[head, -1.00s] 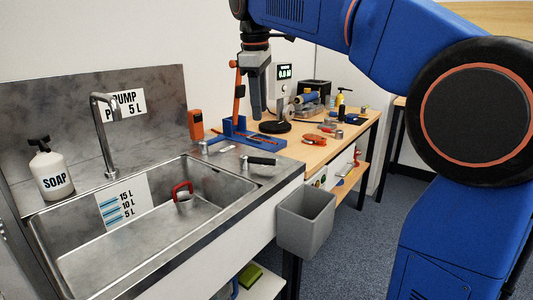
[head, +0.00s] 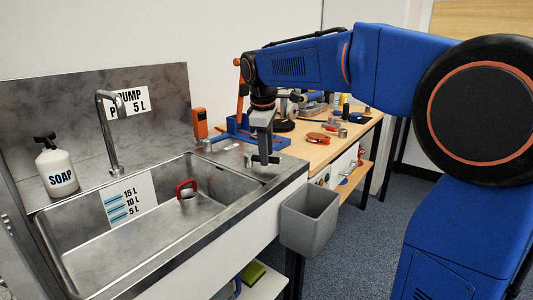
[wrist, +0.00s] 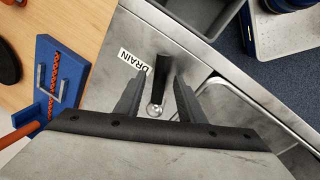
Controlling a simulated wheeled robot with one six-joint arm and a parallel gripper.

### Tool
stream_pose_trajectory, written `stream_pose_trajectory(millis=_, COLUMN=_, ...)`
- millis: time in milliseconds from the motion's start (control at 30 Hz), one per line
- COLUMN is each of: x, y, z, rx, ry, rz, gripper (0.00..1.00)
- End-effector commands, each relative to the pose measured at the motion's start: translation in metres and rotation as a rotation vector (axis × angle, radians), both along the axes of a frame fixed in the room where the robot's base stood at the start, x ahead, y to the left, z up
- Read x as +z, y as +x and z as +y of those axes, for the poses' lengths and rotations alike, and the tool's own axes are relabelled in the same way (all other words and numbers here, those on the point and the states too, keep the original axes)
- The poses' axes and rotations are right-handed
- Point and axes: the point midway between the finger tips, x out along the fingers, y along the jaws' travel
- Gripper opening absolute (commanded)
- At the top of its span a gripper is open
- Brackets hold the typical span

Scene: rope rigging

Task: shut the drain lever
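The drain lever (wrist: 159,75) has a black handle on a round metal pivot, beside a DRAIN label (wrist: 131,64) on the steel counter. My gripper (wrist: 157,88) is open, with one finger on each side of the handle in the wrist view. A gap shows between the handle and each finger, so it is not gripped. In the head view my gripper (head: 264,152) is down at the lever (head: 274,160) on the sink's right edge, and hides part of it.
The sink basin (head: 100,245) lies left of the lever, with a red-handled plug (head: 187,189) in it. A grey bin (head: 310,220) hangs at the counter's front. A blue rig (wrist: 60,85) stands on the wooden bench beside the counter.

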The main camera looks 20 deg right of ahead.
Motion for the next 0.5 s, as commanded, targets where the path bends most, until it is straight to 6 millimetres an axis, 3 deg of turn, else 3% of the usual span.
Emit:
stream_pose_trajectory(millis=367, x=-0.0066, y=0.0012, z=-0.0008, rx=0.000, ry=0.000, rz=-0.001, gripper=0.36)
stream_pose_trajectory(millis=400, x=-0.0065, y=0.0012, z=-0.0007, rx=0.000, ry=0.000, rz=-0.001, gripper=0.33)
stream_pose_trajectory(millis=500, x=-0.0064, y=0.0012, z=-0.0007, rx=0.000, ry=0.000, rz=-0.001, gripper=0.09)
